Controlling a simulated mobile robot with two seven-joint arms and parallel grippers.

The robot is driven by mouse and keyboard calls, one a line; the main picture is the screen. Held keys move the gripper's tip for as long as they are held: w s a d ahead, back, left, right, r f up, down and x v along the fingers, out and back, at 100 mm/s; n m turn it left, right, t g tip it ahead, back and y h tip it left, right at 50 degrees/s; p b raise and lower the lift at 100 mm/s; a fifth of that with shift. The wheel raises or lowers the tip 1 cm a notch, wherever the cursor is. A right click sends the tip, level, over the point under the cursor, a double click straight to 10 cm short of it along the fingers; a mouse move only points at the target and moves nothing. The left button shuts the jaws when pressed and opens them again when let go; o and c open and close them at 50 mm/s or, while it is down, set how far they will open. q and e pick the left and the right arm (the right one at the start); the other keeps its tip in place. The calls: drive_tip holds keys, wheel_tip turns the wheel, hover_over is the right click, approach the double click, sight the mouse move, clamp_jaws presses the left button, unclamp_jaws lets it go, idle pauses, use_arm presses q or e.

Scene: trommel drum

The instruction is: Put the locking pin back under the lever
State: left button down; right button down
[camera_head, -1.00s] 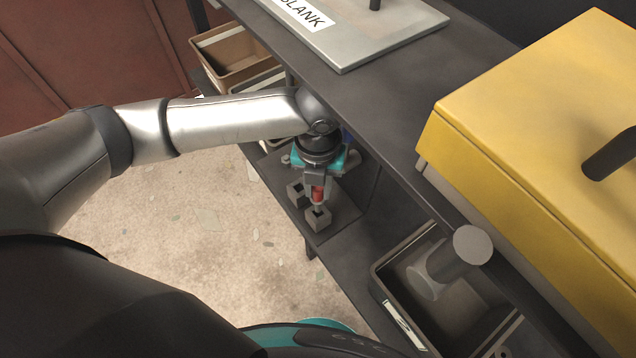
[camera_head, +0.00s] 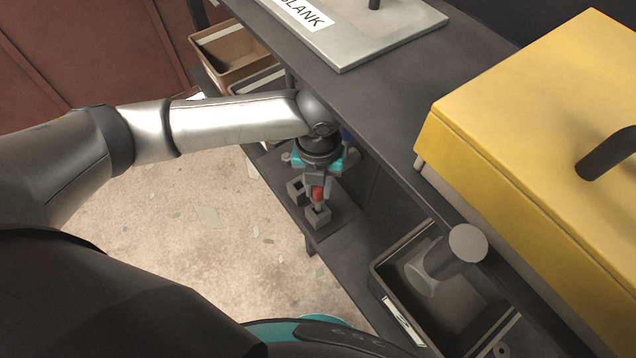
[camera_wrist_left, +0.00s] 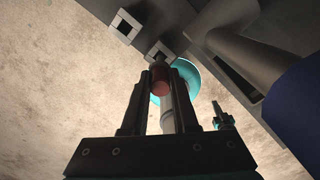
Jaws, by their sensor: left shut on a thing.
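My left gripper (camera_head: 317,186) reaches down beside the shelf edge and is shut on the locking pin, a red-bodied pin (camera_head: 318,194) with a grey lower end. The pin's lower end is at the nearer of two small grey blocks with square holes (camera_head: 319,217); I cannot tell whether it is in the hole. In the left wrist view the red pin (camera_wrist_left: 160,86) sits between my fingers (camera_wrist_left: 160,77), close to one block (camera_wrist_left: 159,50). A grey bar with a dark blue part (camera_wrist_left: 305,100) lies at the right there; I cannot tell whether it is the lever. My right gripper is out of view.
A dark upper shelf (camera_head: 385,130) overhangs close to the right of my left arm. It carries a yellow box (camera_head: 530,120) and a grey plate (camera_head: 375,40) marked BLANK. A dark bin (camera_head: 385,275) stands below at right, and brown bins (camera_head: 235,65) stand at the back left.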

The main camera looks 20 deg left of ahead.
use_arm(q)
drive_tip(key=shift+f, duration=0.25)
drive_tip(key=shift+f+b, duration=0.4)
drive_tip(key=shift+f, duration=0.35)
drive_tip(key=shift+f, duration=0.3)
idle(0.4)
drive_tip(key=shift+f+b, duration=0.4)
drive_tip(key=shift+f, duration=0.25)
drive_tip(key=shift+f, duration=0.3)
drive_tip(key=shift+f, duration=0.3)
idle(0.3)
drive_tip(key=c, duration=0.6)
unclamp_jaws()
